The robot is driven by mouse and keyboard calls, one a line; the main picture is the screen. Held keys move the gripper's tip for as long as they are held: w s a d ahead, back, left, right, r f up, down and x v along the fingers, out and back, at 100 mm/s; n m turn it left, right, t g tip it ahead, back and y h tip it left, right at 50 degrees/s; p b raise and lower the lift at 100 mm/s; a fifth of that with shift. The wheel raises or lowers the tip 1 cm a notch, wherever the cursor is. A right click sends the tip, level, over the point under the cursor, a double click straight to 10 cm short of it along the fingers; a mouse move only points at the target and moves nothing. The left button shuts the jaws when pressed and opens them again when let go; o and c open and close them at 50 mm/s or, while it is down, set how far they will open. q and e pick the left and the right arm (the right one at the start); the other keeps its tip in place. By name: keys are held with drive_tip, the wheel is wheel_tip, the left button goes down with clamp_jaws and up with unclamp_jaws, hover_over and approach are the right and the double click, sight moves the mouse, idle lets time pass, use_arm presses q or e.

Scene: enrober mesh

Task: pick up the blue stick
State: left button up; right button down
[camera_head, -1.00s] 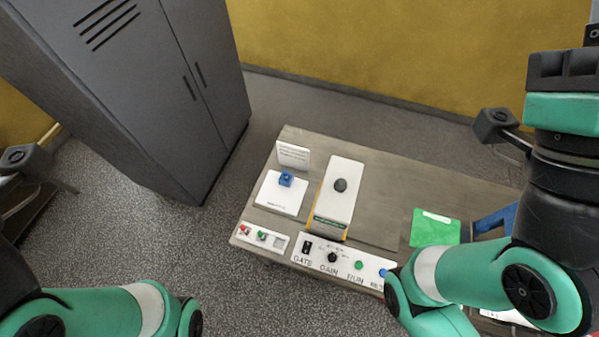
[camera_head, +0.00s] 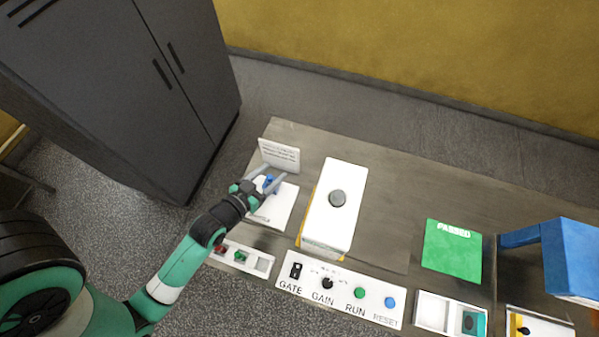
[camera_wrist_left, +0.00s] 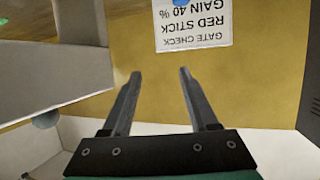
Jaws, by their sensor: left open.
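A blue spot shows at that view's top edge, too cut off to identify. My right gripper is out of view.
A small sign (camera_head: 279,155) stands behind the pad. A white box with a grey knob (camera_head: 331,207) stands right of it. A tray (camera_head: 262,263) with red and green pieces and a button panel (camera_head: 340,294) line the front. A green card (camera_head: 453,250) and blue stand (camera_head: 578,262) are at right.

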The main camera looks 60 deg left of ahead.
use_arm(q)
drive_tip(key=n+g+b, duration=0.1)
drive_tip(key=g+b, duration=0.1)
approach(269, 182)
drive_tip(key=shift+w+a+f, duration=0.2)
drive_tip(key=shift+w+f, duration=0.6)
drive_tip(key=shift+f, duration=0.1)
drive_tip(key=shift+r, duration=0.15)
drive_tip(key=shift+w+a, duration=0.2)
drive_tip(key=shift+w, duration=0.05)
drive_tip(key=x, duration=0.6)
drive_tip(key=shift+a, duration=0.1)
drive_tip(key=x, duration=0.3)
drive_tip(key=b+x, duration=0.1)
drive_tip(key=x, duration=0.1)
drive_tip(key=shift+w+a+r, duration=0.15)
drive_tip(key=shift+a+r, duration=0.05)
drive_tip(key=shift+r, duration=0.05)
clamp_jaws()
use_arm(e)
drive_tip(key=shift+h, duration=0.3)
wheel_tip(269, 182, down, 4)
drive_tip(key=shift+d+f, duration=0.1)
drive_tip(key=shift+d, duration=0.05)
